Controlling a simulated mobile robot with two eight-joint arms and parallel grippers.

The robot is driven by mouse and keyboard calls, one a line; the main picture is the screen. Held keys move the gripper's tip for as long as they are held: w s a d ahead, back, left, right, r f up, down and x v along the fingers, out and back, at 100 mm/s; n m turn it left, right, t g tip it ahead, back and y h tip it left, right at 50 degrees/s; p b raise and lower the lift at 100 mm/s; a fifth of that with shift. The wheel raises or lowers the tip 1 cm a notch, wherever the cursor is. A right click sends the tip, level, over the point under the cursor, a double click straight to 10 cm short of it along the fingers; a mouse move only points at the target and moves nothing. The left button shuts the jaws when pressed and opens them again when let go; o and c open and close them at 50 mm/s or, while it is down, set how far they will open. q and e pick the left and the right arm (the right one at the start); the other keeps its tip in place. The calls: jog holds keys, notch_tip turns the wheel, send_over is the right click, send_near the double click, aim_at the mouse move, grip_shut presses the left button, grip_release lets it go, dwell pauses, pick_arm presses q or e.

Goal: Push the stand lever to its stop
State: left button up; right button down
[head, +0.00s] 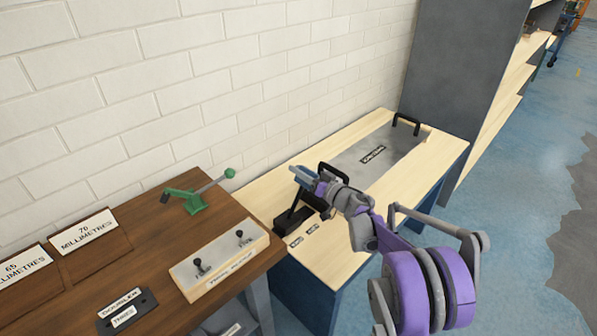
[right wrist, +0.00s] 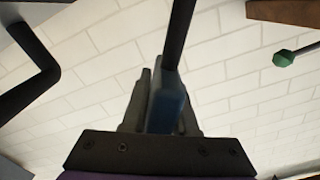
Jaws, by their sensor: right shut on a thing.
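A black stand (head: 292,217) sits on the near left part of the light wooden bench. Its dark lever (head: 294,202) rises from the base, slanting up to my right gripper (head: 305,174). The gripper's blue-tipped fingers are shut on the upper end of this lever. In the right wrist view a black rod (right wrist: 178,35) runs from the top edge down to the blue fingertips (right wrist: 167,100), which appear closed around its end. The lever's stop cannot be made out. My left gripper is not in view.
A steel plate (head: 350,160) with black end handles (head: 407,124) lies on the bench (head: 440,150). Left is a brown table (head: 150,235) with a green lever tool (head: 195,197) and a pale block with two black pegs (head: 218,258). A white brick wall (head: 200,80) stands close behind.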

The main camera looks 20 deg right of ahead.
jog(key=shift+d+f, duration=0.15)
jog(key=c, duration=1.1)
grip_release()
jog(key=o, duration=0.4)
jog(key=shift+d+f, duration=0.1)
jog(key=shift+d, duration=0.05)
jog(key=p+v, duration=0.1)
jog(key=v, duration=0.9)
jog(key=shift+s, duration=0.35)
